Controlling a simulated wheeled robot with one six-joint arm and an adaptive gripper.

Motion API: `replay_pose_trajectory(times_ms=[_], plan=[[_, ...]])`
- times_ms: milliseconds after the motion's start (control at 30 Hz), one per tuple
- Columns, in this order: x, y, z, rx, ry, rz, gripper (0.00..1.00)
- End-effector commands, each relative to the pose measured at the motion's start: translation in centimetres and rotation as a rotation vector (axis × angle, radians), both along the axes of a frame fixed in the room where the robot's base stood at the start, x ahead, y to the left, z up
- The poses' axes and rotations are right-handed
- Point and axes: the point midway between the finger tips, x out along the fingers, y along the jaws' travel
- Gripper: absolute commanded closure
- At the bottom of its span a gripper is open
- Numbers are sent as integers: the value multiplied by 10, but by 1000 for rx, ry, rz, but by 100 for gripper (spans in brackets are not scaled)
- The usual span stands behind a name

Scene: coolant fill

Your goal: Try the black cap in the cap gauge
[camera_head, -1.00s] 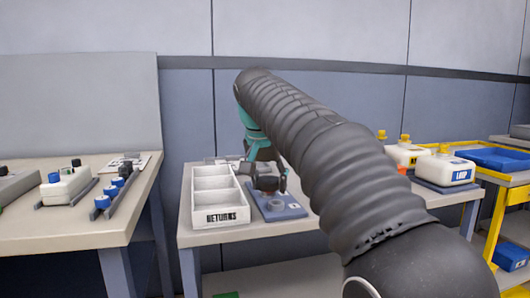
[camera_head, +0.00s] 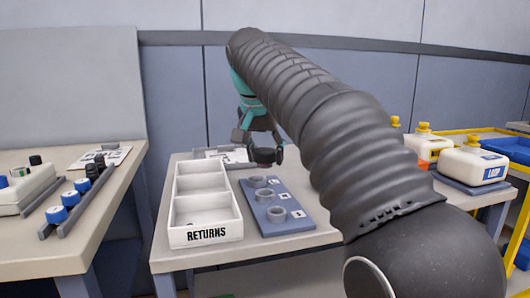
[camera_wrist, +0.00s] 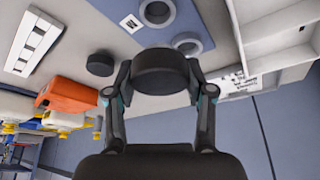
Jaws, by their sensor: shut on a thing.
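My gripper (camera_wrist: 160,82) is shut on a black cap (camera_wrist: 159,70), with one finger at each side of it. In the head view my gripper (camera_head: 262,147) holds the cap (camera_head: 265,157) above the table, at the far end of the cap gauge. The cap gauge (camera_head: 286,230) is a blue plate with three grey rings in a row and small white labels. The rings look empty in the head view. The wrist view shows part of the gauge (camera_wrist: 115,8) with two rings beyond the cap. The cap and the gauge look apart.
A white RETURNS tray (camera_head: 206,234) stands left of the gauge. Another black cap (camera_wrist: 100,63) and a white slotted piece (camera_wrist: 34,43) lie on the table in the wrist view. White jugs (camera_head: 472,164) stand at right. A left table (camera_head: 85,232) holds blue caps.

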Motion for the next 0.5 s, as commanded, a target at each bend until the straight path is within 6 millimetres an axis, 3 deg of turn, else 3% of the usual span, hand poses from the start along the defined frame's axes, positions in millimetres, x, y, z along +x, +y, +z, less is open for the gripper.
replay_pose_trajectory(times_ms=[500], plan=[[0,-2,-38,0,0,-2,75]])
